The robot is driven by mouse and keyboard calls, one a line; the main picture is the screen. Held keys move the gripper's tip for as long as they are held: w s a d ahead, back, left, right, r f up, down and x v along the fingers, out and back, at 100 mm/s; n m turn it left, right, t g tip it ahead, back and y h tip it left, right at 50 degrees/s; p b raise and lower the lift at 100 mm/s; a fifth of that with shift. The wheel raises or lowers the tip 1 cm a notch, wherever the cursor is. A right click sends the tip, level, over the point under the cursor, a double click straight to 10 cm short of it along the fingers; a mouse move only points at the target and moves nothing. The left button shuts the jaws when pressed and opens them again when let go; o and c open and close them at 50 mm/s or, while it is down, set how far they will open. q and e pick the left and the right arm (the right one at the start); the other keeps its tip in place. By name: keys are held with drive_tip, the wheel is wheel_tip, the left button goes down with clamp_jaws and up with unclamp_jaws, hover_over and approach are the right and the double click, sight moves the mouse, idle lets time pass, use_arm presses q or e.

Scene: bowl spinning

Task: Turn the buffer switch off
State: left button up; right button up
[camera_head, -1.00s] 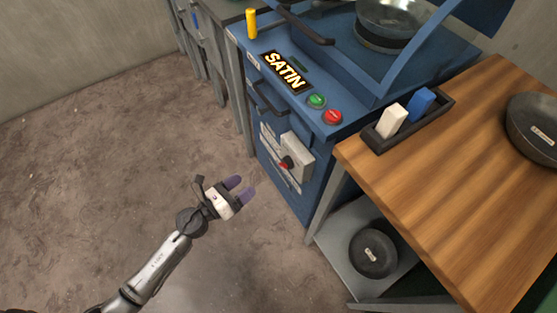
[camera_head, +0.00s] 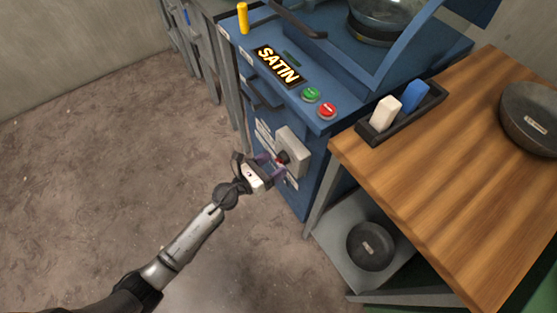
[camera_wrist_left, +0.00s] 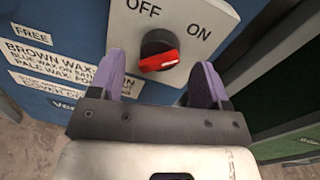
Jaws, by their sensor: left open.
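The buffer switch is a black rotary knob with a red bar (camera_wrist_left: 158,60) on a grey plate (camera_wrist_left: 185,18) marked OFF and ON. In the head view the switch (camera_head: 283,157) is on the front of the blue machine, partly hidden by my gripper. The red bar lies slanted, its right end higher; I cannot tell which end is the pointer. My left gripper (camera_head: 271,166) is open, right in front of the switch. In the left wrist view its two purple fingers (camera_wrist_left: 161,72) are on either side of the red bar, apart from it. My right gripper is not in view.
A wooden table (camera_head: 440,180) stands at right with a tray (camera_head: 365,134) holding white and blue blocks. A dark pan (camera_head: 370,246) lies on the lower shelf.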

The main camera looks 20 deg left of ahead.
use_arm(q)
drive_tip(key=shift+x, duration=1.2)
drive_tip(key=shift+s, duration=0.1)
drive_tip(key=shift+c, duration=0.2)
drive_tip(key=c, duration=0.8)
drive_tip(key=shift+c, duration=0.2)
